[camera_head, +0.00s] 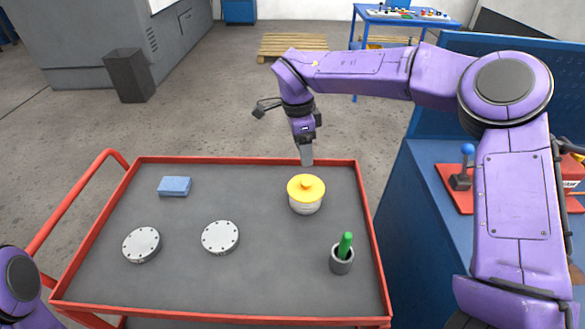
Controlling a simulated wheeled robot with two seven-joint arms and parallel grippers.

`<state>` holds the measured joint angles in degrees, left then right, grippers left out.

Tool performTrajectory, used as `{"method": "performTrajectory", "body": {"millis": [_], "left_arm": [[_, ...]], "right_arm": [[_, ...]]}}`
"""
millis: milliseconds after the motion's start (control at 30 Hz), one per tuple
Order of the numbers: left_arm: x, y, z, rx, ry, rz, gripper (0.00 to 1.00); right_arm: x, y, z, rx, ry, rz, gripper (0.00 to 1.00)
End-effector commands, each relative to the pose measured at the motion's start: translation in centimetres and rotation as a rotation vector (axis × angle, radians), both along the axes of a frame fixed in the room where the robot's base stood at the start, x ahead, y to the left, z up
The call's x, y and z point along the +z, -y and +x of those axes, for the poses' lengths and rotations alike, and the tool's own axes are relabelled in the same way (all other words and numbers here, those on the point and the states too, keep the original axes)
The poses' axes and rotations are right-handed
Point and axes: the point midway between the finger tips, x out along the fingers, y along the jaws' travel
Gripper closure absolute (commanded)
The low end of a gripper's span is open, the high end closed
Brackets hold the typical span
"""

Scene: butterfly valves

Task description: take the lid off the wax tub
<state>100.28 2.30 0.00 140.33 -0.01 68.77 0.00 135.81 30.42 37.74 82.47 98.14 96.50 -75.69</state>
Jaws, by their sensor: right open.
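The wax tub (305,206) is a small white tub standing upright on the cart toward its back right. Its yellow lid (306,187) with a round knob on top sits on the tub. My right gripper (306,158) points down just behind and above the lid, apart from it, with nothing seen in it. Its fingers overlap in this view, and it is open. Of my left arm only a purple link shows at the lower left edge; its gripper is out of view.
The grey cart top (190,290) has a raised red rim. On it are a blue sponge (174,186), two grey discs (141,244) (220,237) and a cup (342,261) holding a green-handled tool (345,244). A blue bench (425,235) stands at right.

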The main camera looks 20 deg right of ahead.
Motion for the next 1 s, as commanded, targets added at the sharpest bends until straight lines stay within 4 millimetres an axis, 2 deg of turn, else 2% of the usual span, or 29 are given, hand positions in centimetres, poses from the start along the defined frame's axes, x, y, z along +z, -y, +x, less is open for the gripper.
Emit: {"method": "performTrajectory", "body": {"millis": [67, 233, 467, 600, 700, 933, 967, 1000], "left_arm": [[0.1, 0.0, 0.0, 0.0, -0.001, 0.0, 0.57], [0.4, 0.0, -0.1, 0.0, -0.002, 0.0, 0.57], [1.0, 0.0, -0.1, 0.0, -0.002, 0.0, 0.57], [1.8, 0.0, 0.0, 0.0, -0.002, 0.0, 0.57], [1.9, 0.0, 0.0, 0.0, -0.001, -0.001, 0.57], [1.8, 0.0, 0.0, 0.0, -0.001, 0.0, 0.57], [1.8, 0.0, 0.0, 0.0, -0.001, 0.0, 0.57], [1.8, 0.0, 0.0, 0.0, -0.002, 0.0, 0.57]], "right_arm": [[-0.1, 0.0, -0.3, 0.001, 0.002, 0.001, 0.39], [-2.8, 0.3, -1.2, 0.003, 0.007, 0.001, 0.39], [-6.0, 0.6, -0.6, 0.0, 0.001, -0.001, 0.39], [-8.9, 0.5, -0.4, -0.001, -0.004, -0.001, 0.39], [-10.2, 0.7, -0.4, -0.001, -0.003, -0.001, 0.39], [-10.7, 0.8, -0.4, -0.003, -0.001, -0.001, 0.39], [-10.6, 0.8, -0.4, -0.003, -0.001, -0.001, 0.42], [-10.6, 0.8, -0.4, -0.003, -0.001, -0.001, 0.55]]}}
